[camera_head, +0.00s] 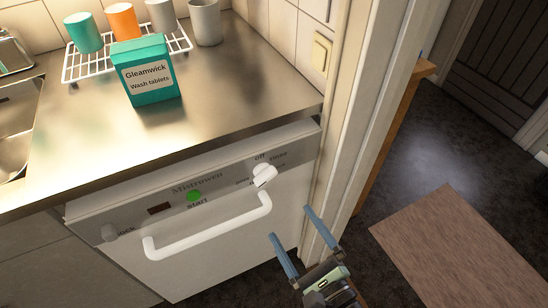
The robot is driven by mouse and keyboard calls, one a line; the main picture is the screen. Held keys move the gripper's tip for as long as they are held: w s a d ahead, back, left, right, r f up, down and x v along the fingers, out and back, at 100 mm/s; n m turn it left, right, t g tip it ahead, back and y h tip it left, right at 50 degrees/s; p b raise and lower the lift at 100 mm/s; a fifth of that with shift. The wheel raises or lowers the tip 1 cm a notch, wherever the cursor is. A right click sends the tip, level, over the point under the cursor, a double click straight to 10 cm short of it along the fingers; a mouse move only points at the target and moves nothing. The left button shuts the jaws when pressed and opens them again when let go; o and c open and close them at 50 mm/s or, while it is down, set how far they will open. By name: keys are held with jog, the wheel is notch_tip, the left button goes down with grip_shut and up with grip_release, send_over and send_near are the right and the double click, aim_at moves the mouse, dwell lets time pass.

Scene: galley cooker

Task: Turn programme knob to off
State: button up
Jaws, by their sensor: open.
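The programme knob (264,173) is white and sits at the right of the dishwasher's control panel (225,175). The word "off" is printed above it, with other partly hidden labels at its sides. Its raised grip looks slanted, but I cannot tell clearly which mark it points to. My gripper (290,222) has two blue fingers, spread apart and empty. It is in front of the dishwasher's right side, below and a little right of the knob, and looks clear of it.
A white door handle (208,228) runs below the panel. A door frame (352,120) stands close right. Above, the worktop (220,90) holds a tablet box (146,72) and a cup rack (83,67).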

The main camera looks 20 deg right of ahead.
aim_at(268, 181)
jog(key=shift+m, duration=0.4)
jog(key=w, duration=1.2)
jog(key=c, duration=1.3)
jog(key=shift+n+b, duration=0.3)
jog(key=shift+b, duration=0.1)
